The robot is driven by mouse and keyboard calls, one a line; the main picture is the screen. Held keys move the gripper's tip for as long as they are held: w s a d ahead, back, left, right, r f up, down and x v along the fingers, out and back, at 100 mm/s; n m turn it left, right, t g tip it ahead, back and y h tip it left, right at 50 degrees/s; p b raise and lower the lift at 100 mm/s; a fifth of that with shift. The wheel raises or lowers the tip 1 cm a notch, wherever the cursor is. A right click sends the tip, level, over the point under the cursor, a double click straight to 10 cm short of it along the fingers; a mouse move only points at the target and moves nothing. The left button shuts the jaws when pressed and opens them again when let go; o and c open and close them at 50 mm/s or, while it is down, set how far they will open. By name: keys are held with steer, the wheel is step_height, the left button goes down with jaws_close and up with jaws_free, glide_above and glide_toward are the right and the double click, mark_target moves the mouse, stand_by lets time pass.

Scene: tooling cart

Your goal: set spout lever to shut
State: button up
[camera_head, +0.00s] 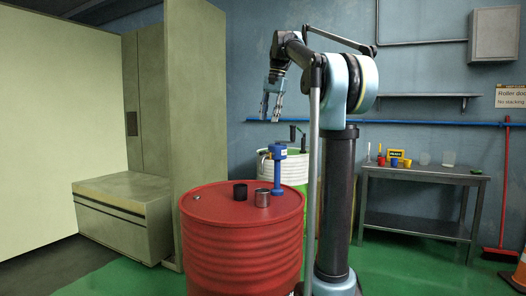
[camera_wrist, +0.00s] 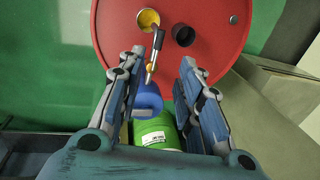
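A blue dispenser (camera_head: 278,170) stands upright on top of a red drum (camera_head: 240,240). In the wrist view the blue dispenser (camera_wrist: 147,99) shows from above, with a yellow part (camera_wrist: 149,67) and a slim metal lever (camera_wrist: 151,62) with a dark tip. The lever points toward a metal cup (camera_wrist: 147,20) with a yellow inside. My gripper (camera_head: 272,121) hangs above the dispenser, pointing down. In the wrist view my gripper (camera_wrist: 171,62) has its fingers spread and nothing between them touches them. The lever's exact setting cannot be told.
A dark cup (camera_wrist: 183,35) stands beside the metal cup on the drum. A green and white drum (camera_head: 296,170) with a black crank (camera_head: 293,132) stands behind. A grey bench (camera_head: 420,174) at the right holds small cups. A large panel (camera_head: 198,120) rises left of the drum.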

mark_target(265, 152)
steer(key=x, duration=1.4)
steer(key=shift+s+f, duration=0.1)
jaws_close()
